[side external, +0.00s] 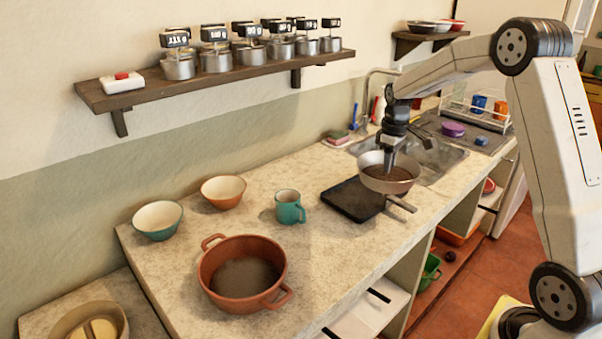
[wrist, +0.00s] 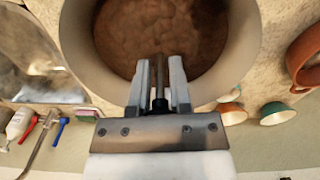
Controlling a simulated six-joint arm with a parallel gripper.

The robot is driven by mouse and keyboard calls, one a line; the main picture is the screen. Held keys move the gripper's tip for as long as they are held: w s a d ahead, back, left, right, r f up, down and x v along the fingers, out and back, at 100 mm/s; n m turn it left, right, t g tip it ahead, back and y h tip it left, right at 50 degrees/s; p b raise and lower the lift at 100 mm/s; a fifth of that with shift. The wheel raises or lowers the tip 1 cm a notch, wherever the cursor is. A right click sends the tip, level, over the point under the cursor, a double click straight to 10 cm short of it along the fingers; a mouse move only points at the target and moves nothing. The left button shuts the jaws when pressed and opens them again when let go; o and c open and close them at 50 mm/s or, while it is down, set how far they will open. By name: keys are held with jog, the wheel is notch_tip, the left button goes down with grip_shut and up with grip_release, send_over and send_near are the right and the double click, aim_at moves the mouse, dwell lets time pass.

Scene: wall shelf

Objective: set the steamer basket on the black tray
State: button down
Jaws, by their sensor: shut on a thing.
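The steamer basket (side external: 389,184) is a round, pale vessel with a brown inside. It sits over the right end of the black tray (side external: 345,203), which lies flat on the counter. I cannot tell whether the basket touches the tray or hangs just above it. In the wrist view, the basket (wrist: 90,75) fills the upper middle, and my fingers (wrist: 160,100) close on a thin dark edge. The tray is not visible there.
A teal mug (side external: 289,208) stands left of the tray. Two bowls, orange (side external: 223,192) and teal (side external: 157,220), and a red-brown pot (side external: 243,290) stand farther left. The sink (side external: 440,165) is behind and right. A wall shelf (side external: 220,80) holds several canisters. Counter between mug and pot is clear.

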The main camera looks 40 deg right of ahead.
aim_at(375, 168)
jog(key=w+f, duration=0.1)
jog(key=w, duration=0.1)
jog(key=w+d, duration=0.1)
jog(key=w+d+f, duration=0.1)
jog(key=w, duration=0.1)
jog(key=shift+w+d+f, duration=0.15)
jog(key=shift+w+f, duration=0.15)
jog(key=shift+f, duration=0.05)
jog(key=w+d+f, duration=0.1)
jog(key=w+f, duration=0.3)
jog(key=f, duration=0.1)
jog(key=shift+d, duration=0.35)
jog(key=shift+f, duration=0.15)
jog(key=shift+w+d+f, duration=0.1)
jog(key=shift+w+f, duration=0.1)
jog(key=shift+f, duration=1.6)
jog(key=shift+f, duration=0.1)
